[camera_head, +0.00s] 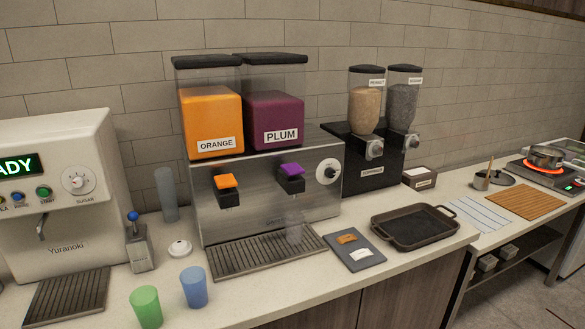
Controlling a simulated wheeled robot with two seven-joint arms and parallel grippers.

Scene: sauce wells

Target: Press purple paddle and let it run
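The purple paddle (292,170) sits on the right-hand tap of a steel drink dispenser (262,212). Above it is the clear tank of purple drink labelled PLUM (274,111). No stream shows under the tap. The orange paddle (226,181) is on the left-hand tap, under the tank labelled ORANGE (211,116). Neither of my grippers is in view.
A green cup (146,307) and a blue cup (194,287) stand on the counter at front left. A coffee machine (60,190) is at far left. A dark tray (413,228) lies right of the dispenser, and a pan (545,157) sits on a glowing burner at far right.

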